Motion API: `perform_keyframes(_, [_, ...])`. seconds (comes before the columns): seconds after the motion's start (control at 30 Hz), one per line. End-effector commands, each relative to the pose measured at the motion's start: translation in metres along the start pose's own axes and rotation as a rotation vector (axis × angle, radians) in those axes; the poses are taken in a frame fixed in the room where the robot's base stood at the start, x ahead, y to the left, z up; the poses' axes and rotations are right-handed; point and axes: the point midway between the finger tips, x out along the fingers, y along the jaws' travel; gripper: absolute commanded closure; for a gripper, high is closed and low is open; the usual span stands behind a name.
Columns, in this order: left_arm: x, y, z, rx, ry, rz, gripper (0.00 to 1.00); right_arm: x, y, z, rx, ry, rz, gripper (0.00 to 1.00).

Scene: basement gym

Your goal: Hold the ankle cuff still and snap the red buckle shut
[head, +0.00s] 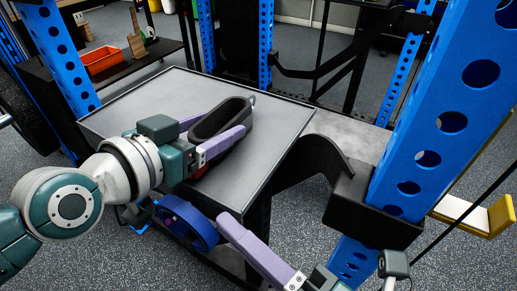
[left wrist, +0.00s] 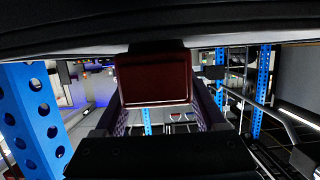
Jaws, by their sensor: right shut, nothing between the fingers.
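The dark grey ankle cuff (head: 240,106) is an oval open-topped band on the grey table. My left gripper (head: 226,124) reaches over its near end, with one purple finger along each side; the fingers appear closed against the cuff. In the left wrist view a dark red block (left wrist: 153,79), apparently the red buckle, fills the space between the fingertips. In the head view only a small dark red part (head: 199,170) shows beneath the left gripper. Whether the buckle is fastened cannot be seen. My right gripper (head: 222,219) is shut and empty, low in front of the table.
The table top (head: 135,112) is otherwise clear, with a thin raised rim. A blue upright post (head: 440,120) with a black bracket (head: 375,215) stands to the right. A blue disc (head: 186,222) is below the near table edge. An orange bin (head: 103,60) sits on a shelf behind.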

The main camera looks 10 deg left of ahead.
Motion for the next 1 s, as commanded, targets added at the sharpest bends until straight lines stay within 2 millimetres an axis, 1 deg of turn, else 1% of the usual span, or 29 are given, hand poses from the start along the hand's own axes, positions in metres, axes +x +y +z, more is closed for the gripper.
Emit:
perform_keyframes(0.03, [0.0,0.0,0.0,0.0,0.0,0.0,0.21,0.0,0.0,0.0,0.0,0.0,0.0,1.0])
perform_keyframes(0.2, [0.0,0.0,0.0,0.0,0.0,0.0,0.02,0.0,0.0,0.0,0.0,0.0,0.0,1.0])
perform_keyframes(0.23, [0.0,0.0,0.0,0.0,0.0,0.0,0.0,0.0,0.0,0.0,0.0,0.0,0.0,1.0])
perform_keyframes(0.47, [0.0,0.0,0.0,0.0,0.0,0.0,0.0,0.0,0.0,0.0,0.0,0.0,0.0,1.0])
perform_keyframes(0.57, [-0.005,0.0,0.0,-0.001,0.0,0.0,0.0,0.0,0.0,0.0,0.0,0.0,0.0,1.0])
perform_keyframes(0.67, [-0.015,0.0,0.001,-0.001,-0.001,0.0,0.0,0.0,0.0,0.0,0.0,0.0,0.0,1.0])
perform_keyframes(0.73, [-0.027,0.0,0.001,0.001,-0.001,0.0,0.0,0.0,0.0,0.0,0.0,0.0,0.0,1.0])
perform_keyframes(1.0, [-0.084,0.0,0.001,0.001,-0.003,0.001,0.0,0.0,0.0,0.0,0.0,0.0,0.0,1.0])
